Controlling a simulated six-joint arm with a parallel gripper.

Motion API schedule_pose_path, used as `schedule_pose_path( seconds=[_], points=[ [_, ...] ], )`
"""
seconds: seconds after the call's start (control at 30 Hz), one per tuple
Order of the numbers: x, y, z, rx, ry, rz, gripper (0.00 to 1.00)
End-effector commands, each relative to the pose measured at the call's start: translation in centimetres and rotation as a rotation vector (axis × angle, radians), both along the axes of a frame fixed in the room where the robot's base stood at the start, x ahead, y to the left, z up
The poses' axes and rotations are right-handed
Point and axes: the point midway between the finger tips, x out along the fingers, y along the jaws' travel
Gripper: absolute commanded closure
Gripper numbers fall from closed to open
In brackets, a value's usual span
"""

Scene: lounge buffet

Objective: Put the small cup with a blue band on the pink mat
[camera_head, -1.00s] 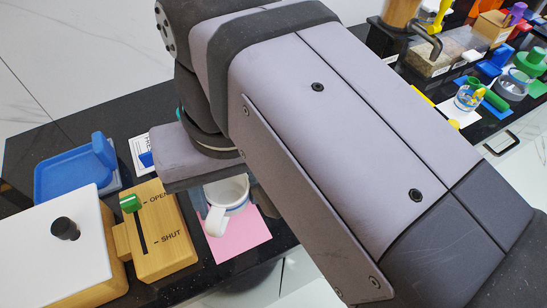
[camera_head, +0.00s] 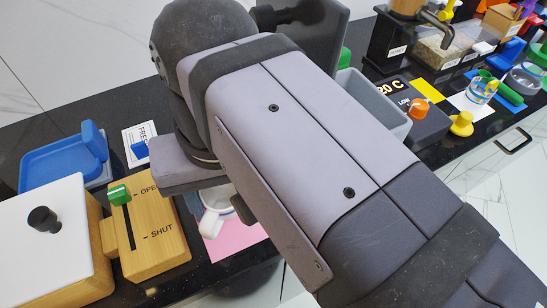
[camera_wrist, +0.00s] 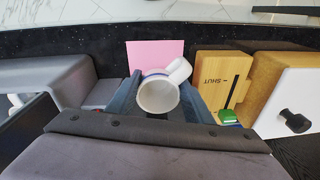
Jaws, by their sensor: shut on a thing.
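The small white cup (camera_wrist: 158,96) with a blue band is between the two fingers of my gripper (camera_wrist: 161,86) in the wrist view. The fingers are shut on its sides, and its handle points up and right. In the head view the cup (camera_head: 216,215) shows partly below my gripper, which hides its upper part. The pink mat (camera_head: 236,245) lies on the black counter, and the cup covers part of it in that picture. In the wrist view the bare mat (camera_wrist: 155,52) shows beyond the cup. I cannot tell whether the cup touches the mat.
A wooden lever box (camera_head: 158,243) marked OPEN and SHUT stands left of the mat, beside a white-topped box (camera_head: 45,230). A blue tray (camera_head: 55,165) is behind. A grey bin (camera_head: 375,105) and an orange-knobbed dial unit (camera_head: 425,122) stand right, behind my arm.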

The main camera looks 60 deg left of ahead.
Motion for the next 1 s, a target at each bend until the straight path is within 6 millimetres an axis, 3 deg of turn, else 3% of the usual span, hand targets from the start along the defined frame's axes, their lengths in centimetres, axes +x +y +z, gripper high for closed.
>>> schedule_pose_path(
  seconds=[0.23, 0.53, 1.0],
  points=[
    [0.0, 0.0, -0.7, -0.001, 0.0, 0.0, 0.8],
    [0.0, 0.0, -3.9, -0.001, 0.0, 0.0, 0.8],
    [0.0, 0.0, -4.4, 0.0, 0.0, 0.0, 0.8]
  ],
)
